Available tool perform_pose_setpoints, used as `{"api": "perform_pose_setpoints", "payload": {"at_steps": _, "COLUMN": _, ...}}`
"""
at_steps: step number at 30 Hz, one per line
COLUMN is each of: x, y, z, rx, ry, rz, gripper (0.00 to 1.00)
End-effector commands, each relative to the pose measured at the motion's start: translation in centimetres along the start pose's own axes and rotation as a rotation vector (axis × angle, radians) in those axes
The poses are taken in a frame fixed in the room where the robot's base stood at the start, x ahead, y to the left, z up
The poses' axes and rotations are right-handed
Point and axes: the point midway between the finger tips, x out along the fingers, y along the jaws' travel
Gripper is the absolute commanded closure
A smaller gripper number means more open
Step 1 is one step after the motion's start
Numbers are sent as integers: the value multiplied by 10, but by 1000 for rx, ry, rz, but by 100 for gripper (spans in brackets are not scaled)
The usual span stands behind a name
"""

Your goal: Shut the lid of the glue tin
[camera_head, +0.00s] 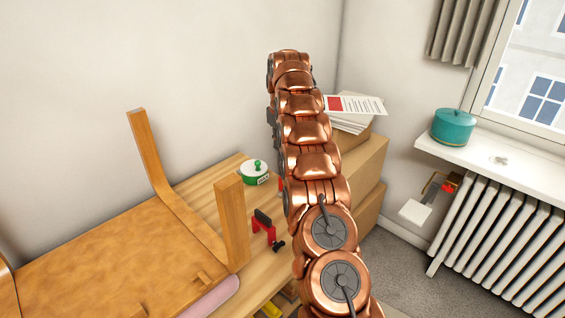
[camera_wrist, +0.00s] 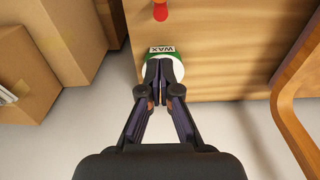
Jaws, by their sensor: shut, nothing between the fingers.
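A round green and white tin (camera_head: 255,172) with a green knob on top stands at the far end of the wooden bench. Its label is too small to read in the head view. In the wrist view, what looks like the same tin (camera_wrist: 159,55) has a label reading WAX. I see no label reading glue. My gripper (camera_wrist: 164,66) is shut and empty, its fingertips over this tin and hiding much of its top. I cannot tell whether they touch it or how its lid sits. The head view does not show the gripper.
An upturned wooden chair (camera_head: 150,252) lies on the bench, left of the tin. A red and black clamp (camera_head: 265,229) is nearby. Cardboard boxes (camera_head: 362,172) with papers stand at the right. A teal pot (camera_head: 453,128) sits on the windowsill above a radiator (camera_head: 490,240).

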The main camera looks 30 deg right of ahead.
Motion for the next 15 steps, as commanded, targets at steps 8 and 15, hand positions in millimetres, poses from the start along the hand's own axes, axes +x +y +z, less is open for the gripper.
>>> {"api": "perform_pose_setpoints", "payload": {"at_steps": 8, "x": 13, "y": -4, "z": -2, "rx": -7, "ry": -1, "rz": -1, "gripper": 100}}
{"api": "perform_pose_setpoints", "payload": {"at_steps": 15, "x": 37, "y": -3, "z": -2, "rx": -6, "ry": 0, "rz": 0, "gripper": 100}}
